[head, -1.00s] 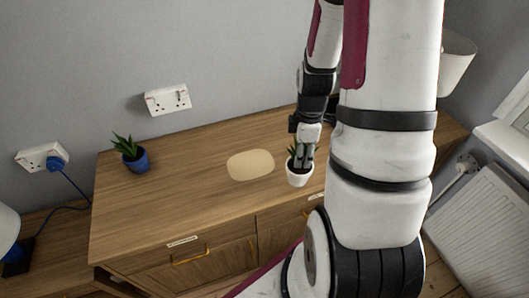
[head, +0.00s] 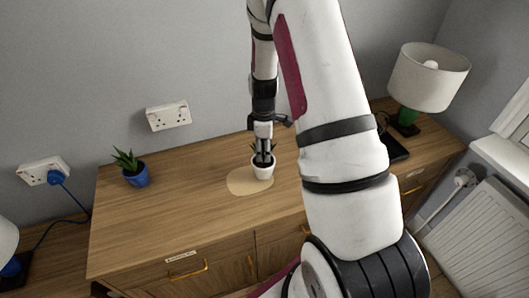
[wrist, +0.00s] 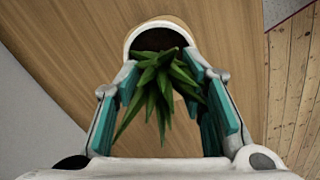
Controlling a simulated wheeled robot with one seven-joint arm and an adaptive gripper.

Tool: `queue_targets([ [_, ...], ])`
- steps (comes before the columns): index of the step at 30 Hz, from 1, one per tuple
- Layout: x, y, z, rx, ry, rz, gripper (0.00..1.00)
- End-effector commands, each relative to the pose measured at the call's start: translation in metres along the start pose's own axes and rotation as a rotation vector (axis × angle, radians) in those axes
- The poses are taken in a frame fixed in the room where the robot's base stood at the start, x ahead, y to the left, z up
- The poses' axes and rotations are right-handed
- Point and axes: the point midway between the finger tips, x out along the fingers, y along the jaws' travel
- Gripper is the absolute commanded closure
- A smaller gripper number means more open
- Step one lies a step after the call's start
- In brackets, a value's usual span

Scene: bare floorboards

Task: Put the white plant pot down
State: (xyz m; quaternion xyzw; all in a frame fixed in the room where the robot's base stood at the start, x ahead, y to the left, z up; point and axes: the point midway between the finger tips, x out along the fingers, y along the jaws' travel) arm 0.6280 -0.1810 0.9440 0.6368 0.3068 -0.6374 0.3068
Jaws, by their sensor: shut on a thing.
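The white plant pot (head: 262,171) with a spiky green plant is over the right part of a pale round mat (head: 243,184) on the wooden dresser. My gripper (head: 263,156) points down and is shut on the pot. In the wrist view, the fingers of my gripper (wrist: 168,105) flank the green leaves and reach the rim of the pot (wrist: 135,36). The pot looks upright. I cannot tell whether its base touches the mat.
A blue pot (head: 135,177) with a plant stands on the left of the dresser (head: 190,225). A lamp with a white shade (head: 428,78) and green base stands at the right, near a dark flat object (head: 393,148). The dresser top between the blue pot and the mat is clear.

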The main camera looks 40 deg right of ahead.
Motion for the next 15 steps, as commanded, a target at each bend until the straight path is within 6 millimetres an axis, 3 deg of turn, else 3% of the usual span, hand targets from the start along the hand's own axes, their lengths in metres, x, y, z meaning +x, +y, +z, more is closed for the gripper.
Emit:
queue_targets([
  [5,0.014,0.000,0.001,-0.001,0.000,0.000,1.00],
  [15,0.016,0.000,0.000,0.000,0.001,0.001,1.00],
])
